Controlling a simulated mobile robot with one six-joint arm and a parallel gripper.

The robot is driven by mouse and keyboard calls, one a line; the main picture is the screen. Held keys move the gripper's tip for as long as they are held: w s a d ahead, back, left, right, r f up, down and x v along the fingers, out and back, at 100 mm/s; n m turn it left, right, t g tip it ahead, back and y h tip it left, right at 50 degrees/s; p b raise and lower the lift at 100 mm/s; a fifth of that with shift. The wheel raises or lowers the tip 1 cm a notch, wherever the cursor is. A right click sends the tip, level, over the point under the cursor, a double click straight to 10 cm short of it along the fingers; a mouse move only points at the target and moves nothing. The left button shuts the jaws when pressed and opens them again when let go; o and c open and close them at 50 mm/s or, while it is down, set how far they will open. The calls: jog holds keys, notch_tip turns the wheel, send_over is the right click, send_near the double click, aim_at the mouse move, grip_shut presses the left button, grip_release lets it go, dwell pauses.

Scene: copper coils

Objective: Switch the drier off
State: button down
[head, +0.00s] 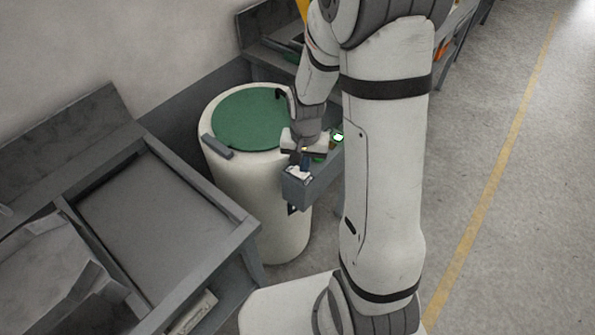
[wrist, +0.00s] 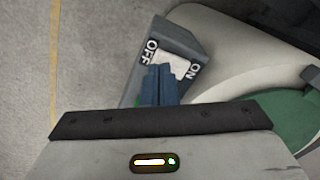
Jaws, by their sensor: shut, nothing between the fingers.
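The drier (head: 255,195) is a white drum with a green lid (head: 250,118). A grey control box (head: 318,185) is on its right side; it also shows in the wrist view (wrist: 190,38). On the box's face is a white rocker switch (wrist: 176,66) between the printed words OFF on the left and ON on the right. My gripper (wrist: 161,72) is shut and empty, its blue fingertips over the near part of the switch. In the head view my gripper (head: 305,165) is at the box's top. Contact and the rocker's tilt cannot be told.
A grey workbench (head: 155,215) with a raised rim stands left of the drier. A small green light (head: 338,137) shows beside my wrist. Another bench stands behind the drier. The floor (head: 500,230) on the right is open, with a yellow line.

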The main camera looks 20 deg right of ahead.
jog(key=shift+f+b, duration=0.8)
jog(key=shift+f, duration=0.15)
dwell(0.5)
jog(key=shift+r, duration=0.2)
jog(key=shift+r+p, duration=2.5)
jog(key=shift+r, duration=0.9)
jog(key=s+r+n+t, duration=0.1)
jog(key=s+r+n, duration=0.1)
jog(key=s+r, duration=0.5)
jog(key=s+r+n+t, duration=0.2)
jog(key=s+r, duration=0.5)
jog(key=r, duration=0.4)
jog(key=shift+s+a+r+n, duration=0.25)
jog(key=shift+a+r+n, duration=0.05)
jog(key=shift+r+n, duration=0.1)
